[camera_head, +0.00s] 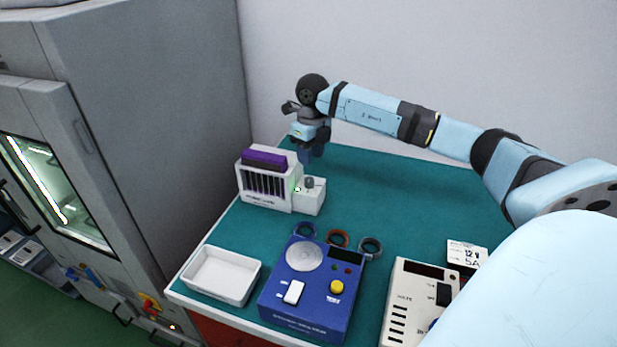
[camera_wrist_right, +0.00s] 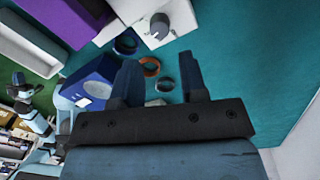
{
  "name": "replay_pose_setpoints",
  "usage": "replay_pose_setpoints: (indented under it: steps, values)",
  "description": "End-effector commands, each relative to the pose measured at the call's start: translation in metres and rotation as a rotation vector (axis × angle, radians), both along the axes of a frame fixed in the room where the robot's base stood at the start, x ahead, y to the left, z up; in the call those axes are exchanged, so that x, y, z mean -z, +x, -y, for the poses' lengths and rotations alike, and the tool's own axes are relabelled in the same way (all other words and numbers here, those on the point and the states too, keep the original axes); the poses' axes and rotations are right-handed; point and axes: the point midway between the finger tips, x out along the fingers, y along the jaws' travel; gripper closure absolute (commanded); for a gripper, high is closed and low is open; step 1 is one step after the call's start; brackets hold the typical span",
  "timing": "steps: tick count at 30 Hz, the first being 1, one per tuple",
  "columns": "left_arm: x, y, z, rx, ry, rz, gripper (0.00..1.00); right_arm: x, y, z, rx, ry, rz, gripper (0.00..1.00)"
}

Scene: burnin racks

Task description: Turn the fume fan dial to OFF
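The fume fan (camera_head: 265,198) is a white box with a purple top and dark slots, standing at the table's back left. A small white control box (camera_head: 309,201) joins its right side and carries a grey dial (camera_head: 309,183). The dial also shows at the top of the right wrist view (camera_wrist_right: 160,24); its setting is too small to read. My right gripper (camera_head: 309,157) is just behind and above the dial, apart from it. In the right wrist view its fingers (camera_wrist_right: 161,84) are spread and empty. My left arm seems to show small at that view's left edge; its gripper state is unclear.
A white tray (camera_head: 221,275), a blue device (camera_head: 310,290) with a white switch and yellow knob, several rings (camera_head: 338,239) and a cream power supply (camera_head: 405,300) stand in front. A tall grey cabinet (camera_head: 150,110) stands left. The table right of the dial is clear.

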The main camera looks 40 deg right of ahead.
Motion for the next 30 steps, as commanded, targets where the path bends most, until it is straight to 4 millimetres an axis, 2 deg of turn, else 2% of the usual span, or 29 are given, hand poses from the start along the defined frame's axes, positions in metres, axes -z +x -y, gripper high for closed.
replay_pose_setpoints:
  steps: [3,10,16,24,26,29,30]
  values:
    - [-0.003,0.002,0.0,0.0,0.001,0.004,1.0,0.027,0.0,-0.002,0.0,0.001,-0.003,0.61]
    - [-0.004,0.003,0.0,0.0,0.002,0.008,1.0,0.064,0.0,-0.003,0.0,0.002,-0.001,0.61]
    - [-0.004,0.002,-0.001,0.0,0.004,0.007,1.0,0.077,0.0,-0.004,-0.001,0.001,0.002,0.61]
    - [-0.004,0.003,-0.001,0.0,0.004,0.008,1.0,0.078,0.0,-0.004,-0.001,0.0,0.002,0.61]
    - [-0.003,0.003,-0.001,-0.001,0.004,0.008,1.0,0.078,0.0,-0.004,-0.001,0.0,0.002,0.72]
    - [-0.003,0.003,-0.001,-0.001,0.005,0.007,1.0,0.078,0.0,-0.004,-0.001,0.001,0.002,0.95]
    - [-0.003,0.002,-0.001,-0.001,0.005,0.007,1.0,0.078,0.0,-0.004,-0.001,0.001,0.002,0.95]
